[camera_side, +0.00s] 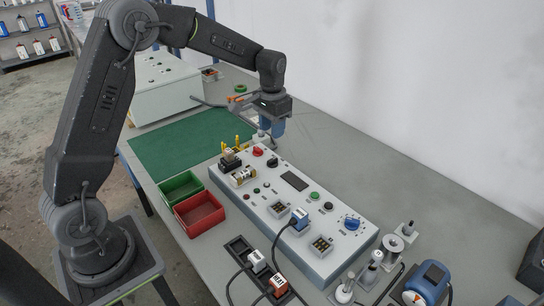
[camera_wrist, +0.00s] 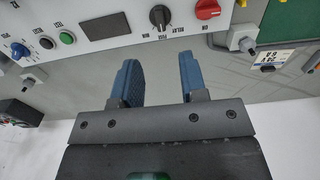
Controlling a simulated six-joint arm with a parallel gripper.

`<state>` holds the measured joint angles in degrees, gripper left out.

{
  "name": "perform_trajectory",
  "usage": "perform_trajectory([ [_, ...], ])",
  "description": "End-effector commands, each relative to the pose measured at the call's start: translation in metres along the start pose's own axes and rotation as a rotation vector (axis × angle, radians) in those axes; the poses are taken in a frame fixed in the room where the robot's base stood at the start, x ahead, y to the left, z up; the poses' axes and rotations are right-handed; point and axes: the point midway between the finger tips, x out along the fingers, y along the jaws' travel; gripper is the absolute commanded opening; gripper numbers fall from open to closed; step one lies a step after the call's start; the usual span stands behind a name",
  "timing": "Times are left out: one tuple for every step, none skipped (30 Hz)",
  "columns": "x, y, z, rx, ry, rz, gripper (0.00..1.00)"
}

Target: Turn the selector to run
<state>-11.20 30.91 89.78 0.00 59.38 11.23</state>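The selector is most likely the black knob (camera_wrist: 160,16) with small lettering below it, on the white panel face at the top of the wrist view. It also shows as a small dark knob (camera_side: 272,162) near the far end of the control panel (camera_side: 330,222) in the side view. The lettering is too small to read surely. My gripper (camera_wrist: 158,62) is open and empty, its two blue fingers apart, with the knob beyond the fingertips. In the side view my gripper (camera_side: 272,126) hangs above the panel's far end, clear of the knob.
A red knob (camera_wrist: 207,9) sits right beside the black one. A dark display (camera_wrist: 104,26), green button (camera_wrist: 67,38) and blue dial (camera_wrist: 19,50) lie left. Yellow posts (camera_side: 238,143), a green bin (camera_side: 181,187) and red bin (camera_side: 199,213) stand nearby.

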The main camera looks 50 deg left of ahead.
Motion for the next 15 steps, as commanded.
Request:
perform_trajectory([
  [0.012, 0.000, 0.001, 0.000, -0.004, 0.001, 0.39],
  [0.018, 0.000, 0.001, 0.000, -0.004, 0.001, 0.39],
  [0.027, 0.000, 0.001, 0.000, -0.006, 0.001, 0.39],
  [0.033, 0.000, 0.001, 0.000, -0.004, 0.001, 0.39],
  [0.039, 0.000, 0.001, 0.000, -0.005, 0.001, 0.39],
  [0.048, 0.000, 0.001, 0.000, -0.004, 0.001, 0.39],
  [0.053, 0.001, 0.001, 0.000, -0.004, 0.001, 0.39],
  [0.059, 0.000, 0.001, 0.000, -0.004, 0.001, 0.39],
  [0.067, 0.001, 0.001, 0.000, -0.004, 0.001, 0.39],
  [0.071, 0.000, 0.001, 0.000, -0.003, 0.000, 0.39],
  [0.076, 0.001, 0.001, 0.000, -0.003, 0.001, 0.39],
  [0.082, 0.000, 0.001, 0.000, -0.002, 0.000, 0.39],
  [0.085, 0.000, 0.000, 0.000, -0.001, 0.000, 0.39],
  [0.089, 0.000, 0.000, 0.000, -0.002, 0.000, 0.39],
  [0.093, 0.000, 0.000, 0.000, -0.001, 0.000, 0.39],
])
